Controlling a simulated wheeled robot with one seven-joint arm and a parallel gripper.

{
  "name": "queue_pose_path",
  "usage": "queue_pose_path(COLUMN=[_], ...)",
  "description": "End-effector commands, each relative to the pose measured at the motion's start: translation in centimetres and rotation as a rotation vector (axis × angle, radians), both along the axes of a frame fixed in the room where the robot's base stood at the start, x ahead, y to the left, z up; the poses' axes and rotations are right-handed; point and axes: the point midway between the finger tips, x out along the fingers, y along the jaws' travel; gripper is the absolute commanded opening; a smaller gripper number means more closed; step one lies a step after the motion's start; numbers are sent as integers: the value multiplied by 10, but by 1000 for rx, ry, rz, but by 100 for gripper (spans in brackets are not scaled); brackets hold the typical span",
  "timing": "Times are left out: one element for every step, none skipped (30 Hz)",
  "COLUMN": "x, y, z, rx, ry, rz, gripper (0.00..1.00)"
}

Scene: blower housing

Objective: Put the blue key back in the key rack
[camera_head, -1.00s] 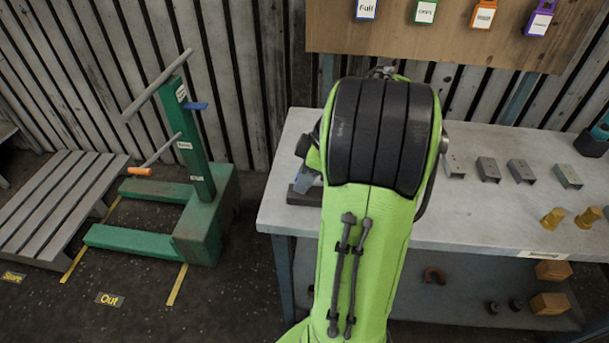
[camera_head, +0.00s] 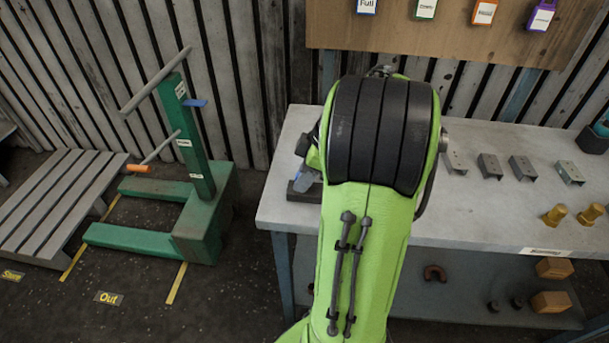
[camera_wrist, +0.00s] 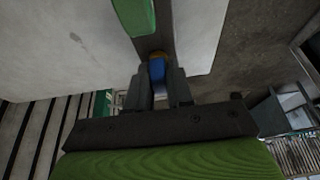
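In the wrist view, the blue key (camera_wrist: 157,72) is a small blue block between the two fingertips of my gripper (camera_wrist: 158,84). The fingers appear closed against its sides. A gold-brown bit shows at its far end, against a dark strip (camera_wrist: 150,40) that may be the key rack. A green piece (camera_wrist: 134,14) lies over that strip. I cannot tell whether the blue key is seated or only close to the strip. In the head view, my arm hides my gripper; a dark block with a blue-grey piece (camera_head: 303,182) shows beside it on the bench.
The grey workbench (camera_head: 480,220) carries several metal brackets (camera_head: 521,168) and brass pieces (camera_head: 555,215) on the right. Coloured tags hang on a wooden board (camera_head: 440,40) behind it. A green pallet truck (camera_head: 205,215) and a slatted pallet (camera_head: 55,205) stand left.

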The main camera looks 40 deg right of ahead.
Motion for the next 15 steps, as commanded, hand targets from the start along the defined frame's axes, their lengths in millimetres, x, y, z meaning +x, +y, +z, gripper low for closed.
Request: queue_pose_path(x=[0, 0, 0, 0, 0, 0, 0, 0, 0, 0, 0, 0, 0, 0, -1], y=[0, 0, 0, 0, 0, 0, 0, 0, 0, 0, 0, 0, 0, 0, -1], z=[0, 0, 0, 0, 0, 0, 0, 0, 0, 0, 0, 0, 0, 2, 5], rx=[0, 0, 0, 0, 0, 0, 0, 0, 0, 0, 0, 0, 0, -1, 0], ry=[0, 0, 0, 0, 0, 0, 0, 0, 0, 0, 0, 0, 0, -1, 0], rz=[0, 0, 0, 0, 0, 0, 0, 0, 0, 0, 0, 0, 0, 0, -1], gripper=[28, 33, 39, 44, 48, 51, 51, 51, 51, 51, 51, 51, 51, 51, 51])
